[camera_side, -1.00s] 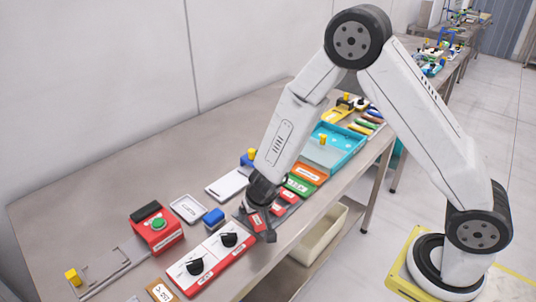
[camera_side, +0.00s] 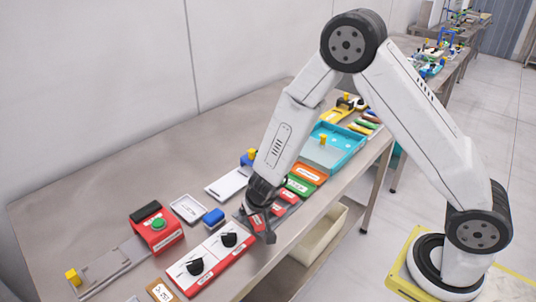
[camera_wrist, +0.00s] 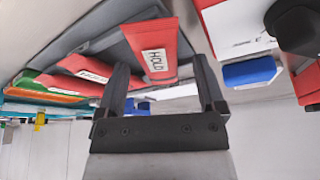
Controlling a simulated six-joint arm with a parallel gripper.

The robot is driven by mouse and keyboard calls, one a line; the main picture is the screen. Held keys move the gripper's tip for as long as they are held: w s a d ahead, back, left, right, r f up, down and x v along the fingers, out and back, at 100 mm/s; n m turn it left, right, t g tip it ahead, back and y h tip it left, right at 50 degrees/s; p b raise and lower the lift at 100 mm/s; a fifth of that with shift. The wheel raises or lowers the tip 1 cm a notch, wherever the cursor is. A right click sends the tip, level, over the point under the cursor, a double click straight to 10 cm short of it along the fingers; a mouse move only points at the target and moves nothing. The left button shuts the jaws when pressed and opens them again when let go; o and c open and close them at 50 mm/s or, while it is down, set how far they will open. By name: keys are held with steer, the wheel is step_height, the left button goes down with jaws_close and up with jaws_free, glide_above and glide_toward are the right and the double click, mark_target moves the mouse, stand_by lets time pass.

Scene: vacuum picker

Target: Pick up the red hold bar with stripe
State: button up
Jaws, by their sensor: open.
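The red hold bar (camera_wrist: 150,42) has a white label reading HOLD and lies on a dark grey holder in the wrist view. In the side view the red bar (camera_side: 257,222) shows partly behind my gripper (camera_side: 262,225), low at the bench's front edge. In the wrist view my gripper (camera_wrist: 160,72) is open, with one dark finger on each side of the bar. I cannot tell whether the fingers touch it. A second red labelled bar (camera_wrist: 85,68) lies to the left on the same holder.
A red-and-white panel with black knobs (camera_side: 210,262) stands close to the left of my gripper. A blue block (camera_side: 213,217) is just behind it. Orange (camera_side: 310,174) and green (camera_side: 299,186) labelled pieces lie to the right. The bench's back left is clear.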

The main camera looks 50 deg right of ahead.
steer(key=shift+f, duration=0.2)
stand_by(0.3)
jaws_close()
